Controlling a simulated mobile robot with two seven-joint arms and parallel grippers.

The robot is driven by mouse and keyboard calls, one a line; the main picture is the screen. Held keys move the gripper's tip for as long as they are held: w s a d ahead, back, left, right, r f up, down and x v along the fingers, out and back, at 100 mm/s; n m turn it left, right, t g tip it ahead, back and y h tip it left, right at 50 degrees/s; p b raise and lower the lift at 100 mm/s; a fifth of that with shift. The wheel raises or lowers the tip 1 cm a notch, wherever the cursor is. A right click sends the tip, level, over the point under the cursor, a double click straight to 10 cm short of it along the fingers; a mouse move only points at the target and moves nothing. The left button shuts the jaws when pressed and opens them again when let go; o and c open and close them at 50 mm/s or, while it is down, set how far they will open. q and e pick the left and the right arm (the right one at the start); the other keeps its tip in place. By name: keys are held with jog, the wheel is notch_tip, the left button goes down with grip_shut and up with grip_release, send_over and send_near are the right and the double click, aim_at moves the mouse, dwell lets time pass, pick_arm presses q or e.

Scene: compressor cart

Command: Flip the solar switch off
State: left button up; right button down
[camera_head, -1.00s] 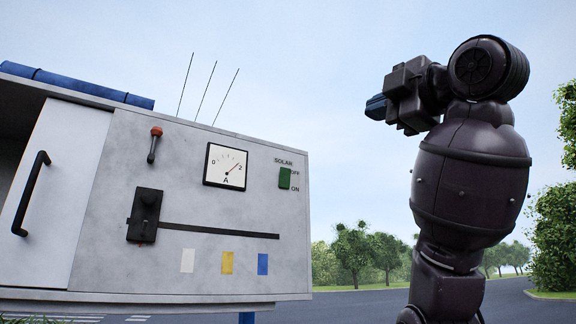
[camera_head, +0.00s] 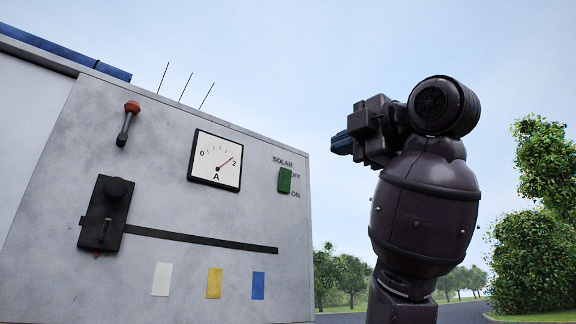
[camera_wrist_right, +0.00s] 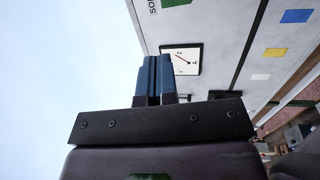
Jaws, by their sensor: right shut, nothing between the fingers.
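My right gripper (camera_head: 342,143) is right of the switch and a little higher in the head view, apart from the panel. Its blue fingers (camera_wrist_right: 153,78) are shut together with nothing between them. My left gripper is not in view.
The panel (camera_head: 150,220) also carries an ammeter (camera_head: 215,160), a red-tipped lever (camera_head: 127,122), a black slider (camera_head: 105,213) on a dark track, and white, yellow and blue patches. Thin antennas (camera_head: 183,82) rise behind it. Open air lies right of the panel, with trees beyond.

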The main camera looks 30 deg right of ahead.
jog(key=p, duration=0.5)
send_near(280, 167)
jog(key=w, duration=0.2)
jog(key=w+r, duration=0.1)
jog(key=w, duration=0.2)
jog(key=shift+w+d, duration=0.1)
jog(key=shift+w, duration=0.95)
jog(key=shift+w+r+b, duration=0.1)
jog(key=shift+r+b, duration=0.1)
jog(key=shift+b, duration=0.1)
jog(key=shift+w+r, duration=0.1)
jog(key=shift+w, duration=0.05)
